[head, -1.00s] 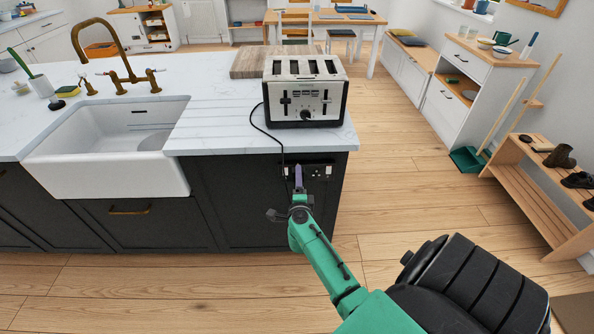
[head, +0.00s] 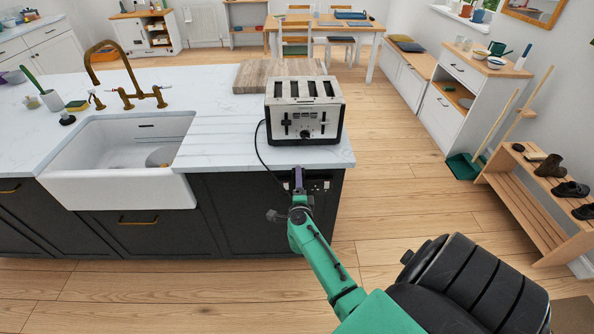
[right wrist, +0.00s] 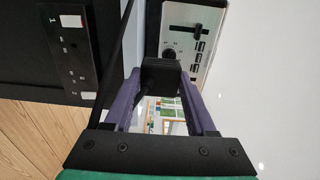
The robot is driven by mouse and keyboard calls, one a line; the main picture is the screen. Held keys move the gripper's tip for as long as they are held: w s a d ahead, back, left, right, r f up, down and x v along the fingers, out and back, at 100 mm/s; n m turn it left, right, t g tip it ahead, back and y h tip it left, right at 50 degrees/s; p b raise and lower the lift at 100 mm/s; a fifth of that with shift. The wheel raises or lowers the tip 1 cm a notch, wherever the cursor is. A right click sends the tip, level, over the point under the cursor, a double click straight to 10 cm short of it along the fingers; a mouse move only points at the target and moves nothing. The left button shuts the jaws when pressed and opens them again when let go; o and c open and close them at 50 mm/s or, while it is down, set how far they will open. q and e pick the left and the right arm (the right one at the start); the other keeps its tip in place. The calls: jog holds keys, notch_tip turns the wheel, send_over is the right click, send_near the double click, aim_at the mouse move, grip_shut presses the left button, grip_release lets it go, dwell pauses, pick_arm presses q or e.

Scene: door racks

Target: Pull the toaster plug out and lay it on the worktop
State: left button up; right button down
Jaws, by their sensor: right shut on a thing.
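The toaster plug (right wrist: 160,72) is a dark block between the fingertips of my right gripper (head: 299,172). In the right wrist view, the purple fingers (right wrist: 122,103) are shut on it. The plug appears clear of the black socket panel (right wrist: 70,52) and apart from it. The panel also shows on the island's dark side in the head view (head: 321,184), partly behind my gripper. The toaster (head: 303,110) stands upright near the worktop's front right corner. Its black cord (head: 257,140) hangs over the front edge. The worktop (head: 217,142) is pale marble. My left gripper is not in view.
A white sink (head: 115,188) with a brass tap (head: 122,85) lies left of the toaster. A wooden board (head: 262,70) lies behind it. Bare worktop lies between sink and toaster.

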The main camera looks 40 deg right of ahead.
pick_arm(q)
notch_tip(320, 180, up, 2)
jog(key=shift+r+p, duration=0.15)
jog(key=shift+p, duration=0.65)
pick_arm(e)
notch_tip(320, 180, up, 2)
jog(key=shift+r, duration=0.1)
jog(key=shift+a, duration=0.1)
